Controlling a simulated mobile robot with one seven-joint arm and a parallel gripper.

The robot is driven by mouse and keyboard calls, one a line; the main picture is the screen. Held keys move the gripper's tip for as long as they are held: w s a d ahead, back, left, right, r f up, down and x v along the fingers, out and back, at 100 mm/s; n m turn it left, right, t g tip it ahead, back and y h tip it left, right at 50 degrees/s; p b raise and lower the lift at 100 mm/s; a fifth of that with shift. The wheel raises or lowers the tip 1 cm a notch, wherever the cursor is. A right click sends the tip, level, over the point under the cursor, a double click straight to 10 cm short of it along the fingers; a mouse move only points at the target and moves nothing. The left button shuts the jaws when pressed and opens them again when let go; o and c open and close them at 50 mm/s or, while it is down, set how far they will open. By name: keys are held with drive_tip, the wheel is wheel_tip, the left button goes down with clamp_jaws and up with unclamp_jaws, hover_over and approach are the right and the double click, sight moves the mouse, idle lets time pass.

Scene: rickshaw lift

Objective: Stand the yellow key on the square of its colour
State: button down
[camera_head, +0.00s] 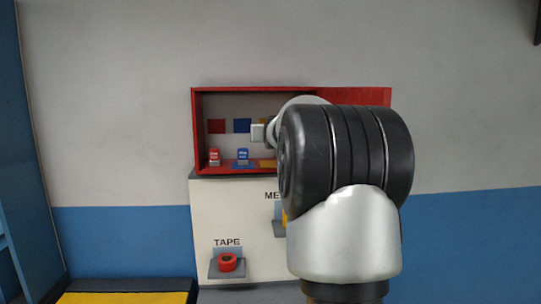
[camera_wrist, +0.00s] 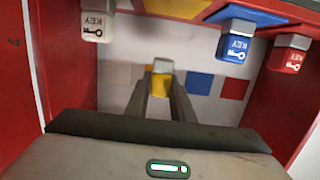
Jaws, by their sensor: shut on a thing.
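The yellow key (camera_wrist: 161,82) is between my gripper's fingers (camera_wrist: 161,96) in the wrist view, its grey end toward the top of that picture. My gripper is shut on it, inside the red cabinet (camera_head: 197,135). The wrist view is upside down, so the cabinet floor is at its top. The yellow square (camera_wrist: 180,7) lies there, apart from the key; part of it shows in the head view (camera_head: 266,163).
A blue key (camera_wrist: 235,45) and a red key (camera_wrist: 289,56) stand on one side of the yellow square, a white key (camera_wrist: 97,25) on the other. Coloured squares mark the back wall. The cabinet door (camera_head: 355,96) is open. Below, red tape (camera_head: 227,262) sits on a bracket.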

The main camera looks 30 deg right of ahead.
sight(271, 164)
drive_tip(key=shift+f, duration=2.95)
drive_tip(key=shift+f, duration=0.2)
drive_tip(key=c, duration=1.5)
unclamp_jaws()
drive_tip(key=shift+c, duration=0.2)
drive_tip(key=shift+r, duration=0.1)
drive_tip(key=shift+r, duration=0.1)
drive_tip(key=b+v, duration=0.2)
drive_tip(key=v, duration=1)
